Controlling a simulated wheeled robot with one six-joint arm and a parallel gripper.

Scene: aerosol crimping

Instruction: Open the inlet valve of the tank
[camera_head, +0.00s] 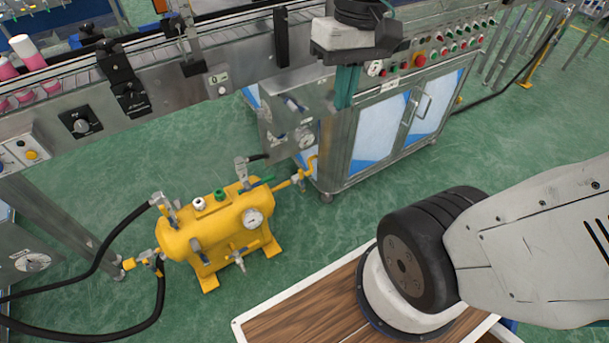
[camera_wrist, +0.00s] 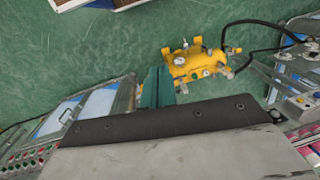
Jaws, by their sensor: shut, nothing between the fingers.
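The yellow tank (camera_head: 222,228) stands on the green floor at the lower left of the head view, with a round gauge (camera_head: 253,217) on its body. A fitting with a green handle (camera_head: 262,182) is on its right side, by a yellow pipe. More fittings with hoses (camera_head: 148,260) are on its left side. I cannot tell which one is the inlet valve, or its setting. In the wrist view the tank (camera_wrist: 196,66) lies right of my gripper (camera_wrist: 156,72). My gripper's teal fingers (camera_head: 343,104) are shut, empty, pointing down, and apart from the tank, above and right of it.
A steel cabinet with blue-and-white doors (camera_head: 392,125) and a button panel (camera_head: 455,42) stands behind my gripper. A conveyor (camera_head: 150,65) runs along the upper left. Black hoses (camera_head: 112,250) cross the floor left of the tank. The floor right of the tank (camera_head: 310,240) is clear.

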